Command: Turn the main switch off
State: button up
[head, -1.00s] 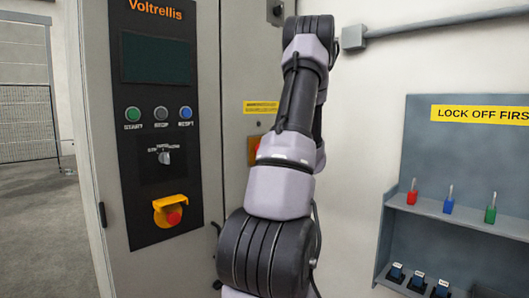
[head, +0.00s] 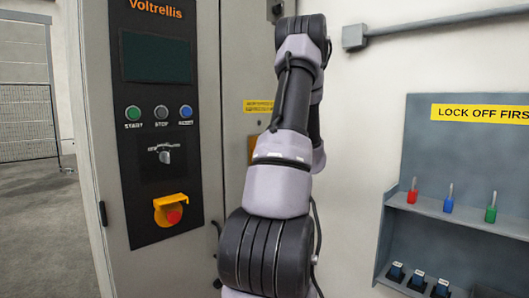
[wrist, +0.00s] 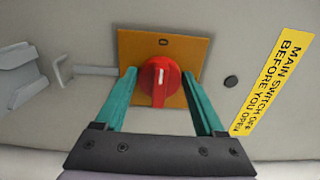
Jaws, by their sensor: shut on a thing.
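The main switch is a red rotary knob (wrist: 160,82) on an orange plate (wrist: 190,50) in the wrist view. The plate has a "0" at its top, and the white mark on the knob points up toward it. My gripper (wrist: 159,76) has its two green fingers on either side of the knob and is shut on it. In the head view only an edge of the orange plate (head: 252,150) shows beside my arm. The knob and my gripper are hidden there behind my arm.
A yellow warning label (wrist: 275,80) and a dark round stud (wrist: 231,82) are right of the switch. The front control panel (head: 160,75) is on the cabinet's left face. A lock-off board (head: 470,150) with padlocks hangs on the right wall.

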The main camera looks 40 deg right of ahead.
jog(key=o, duration=1.3)
jog(key=shift+o, duration=0.2)
jog(key=shift+s, duration=0.1)
jog(key=s, duration=1)
jog(key=shift+s+d, duration=0.3)
jog(key=shift+d, duration=0.1)
jog(key=shift+a, duration=0.1)
